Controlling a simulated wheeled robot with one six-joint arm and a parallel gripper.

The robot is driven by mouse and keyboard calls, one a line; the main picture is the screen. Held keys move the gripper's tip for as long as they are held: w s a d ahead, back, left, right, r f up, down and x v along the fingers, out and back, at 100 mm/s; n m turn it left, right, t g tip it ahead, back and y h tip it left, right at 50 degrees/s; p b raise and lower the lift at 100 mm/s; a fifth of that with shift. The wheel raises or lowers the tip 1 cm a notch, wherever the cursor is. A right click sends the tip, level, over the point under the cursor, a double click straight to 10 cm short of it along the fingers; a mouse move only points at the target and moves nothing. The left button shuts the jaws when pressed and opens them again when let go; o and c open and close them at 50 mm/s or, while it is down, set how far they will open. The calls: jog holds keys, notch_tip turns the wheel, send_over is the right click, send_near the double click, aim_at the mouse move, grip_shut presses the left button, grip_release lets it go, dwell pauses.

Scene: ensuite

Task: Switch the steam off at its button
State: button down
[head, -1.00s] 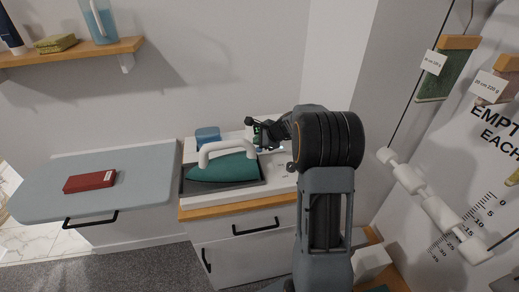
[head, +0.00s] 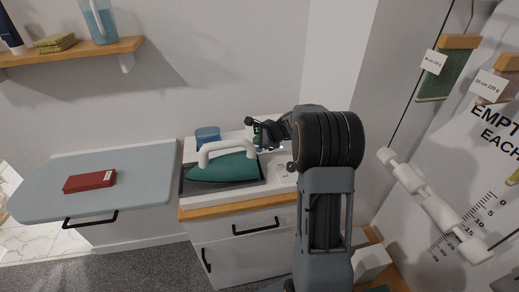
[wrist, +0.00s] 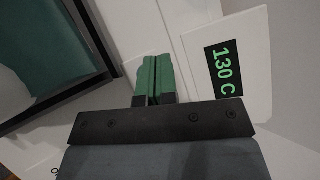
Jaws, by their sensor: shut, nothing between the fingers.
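The teal iron (head: 226,170) with a white handle (head: 226,148) rests in a dark tray (head: 222,189) on the white cabinet top. The iron (wrist: 35,45) also shows at the upper left in the wrist view. There a white panel (wrist: 255,95) carries a black display (wrist: 224,70) reading "130 C" in green. My gripper (wrist: 157,62) has its green-tipped fingers shut together and empty, left of the display and right of the tray. In the head view my gripper (head: 262,136) is behind and right of the iron, partly hidden by my wrist. I cannot make out the steam button.
A blue container (head: 207,135) stands behind the iron. A grey ironing board (head: 140,175) at the left bears a red box (head: 90,181). A wooden shelf (head: 75,52) is on the wall above.

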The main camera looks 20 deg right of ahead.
jog(key=shift+f+b, duration=0.3)
jog(key=shift+f, duration=0.1)
jog(key=shift+f+b, duration=0.5)
jog(key=shift+f, duration=0.05)
dwell(0.5)
jog(key=shift+r, duration=0.15)
jog(key=shift+r+p, duration=0.8)
jog(key=shift+r, duration=0.05)
notch_tip(320, 180, up, 6)
jog(key=p, duration=0.4)
jog(key=shift+p, duration=0.35)
